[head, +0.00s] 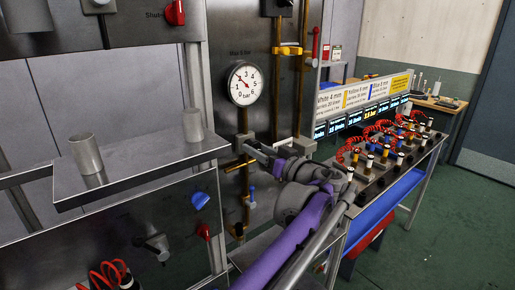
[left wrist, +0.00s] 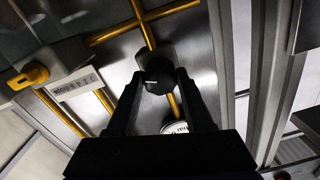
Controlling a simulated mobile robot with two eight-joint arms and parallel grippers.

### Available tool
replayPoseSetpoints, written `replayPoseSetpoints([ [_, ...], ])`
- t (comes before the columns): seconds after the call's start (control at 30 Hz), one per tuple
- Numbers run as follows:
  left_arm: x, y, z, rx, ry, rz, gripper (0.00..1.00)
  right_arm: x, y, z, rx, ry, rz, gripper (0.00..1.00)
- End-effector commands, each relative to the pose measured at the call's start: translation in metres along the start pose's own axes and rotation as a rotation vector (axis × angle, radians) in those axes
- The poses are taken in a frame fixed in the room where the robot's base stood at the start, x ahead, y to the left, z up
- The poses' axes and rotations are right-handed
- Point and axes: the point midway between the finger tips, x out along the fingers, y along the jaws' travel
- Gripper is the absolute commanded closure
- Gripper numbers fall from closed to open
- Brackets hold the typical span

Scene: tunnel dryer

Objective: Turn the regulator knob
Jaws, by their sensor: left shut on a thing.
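The regulator knob is a dark round knob (left wrist: 158,76) on a brass pipe, in the upper middle of the left wrist view. My left gripper (left wrist: 158,82) has a finger on each side of it and is shut on it. In the head view my left gripper (head: 250,147) reaches the brass pipe below the round pressure gauge (head: 244,83). There the fingers largely hide the knob. The gauge has a white face, a red needle and a "bar" scale. My right gripper is not in view.
A metal shelf with two grey cylinders (head: 86,153) (head: 193,125) stands left of the arm. A blue knob (head: 200,200) and red knob (head: 204,231) sit below it. A bench with red coiled hoses and fittings (head: 385,150) stands right. Green floor (head: 440,230) is clear at far right.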

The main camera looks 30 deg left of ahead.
Motion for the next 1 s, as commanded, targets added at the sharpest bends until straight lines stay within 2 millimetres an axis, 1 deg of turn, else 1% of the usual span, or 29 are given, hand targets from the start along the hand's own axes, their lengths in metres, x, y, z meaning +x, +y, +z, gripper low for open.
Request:
replayPoseSetpoints([
  [0.2, 0.0, -0.001, -0.002, 0.167, 0.003, -0.002, 1.0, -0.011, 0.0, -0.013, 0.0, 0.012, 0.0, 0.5],
  [0.5, 0.0, 0.0, -0.001, 0.45, 0.009, -0.003, 1.0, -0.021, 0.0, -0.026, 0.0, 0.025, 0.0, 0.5],
  [0.8, 0.0, 0.0, 0.0, 0.69, 0.015, -0.003, 1.0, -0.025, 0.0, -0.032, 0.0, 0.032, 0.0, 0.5],
  [1.0, 0.0, 0.0, 0.001, 0.796, 0.017, -0.003, 1.0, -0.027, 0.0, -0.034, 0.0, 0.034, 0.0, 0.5],
])
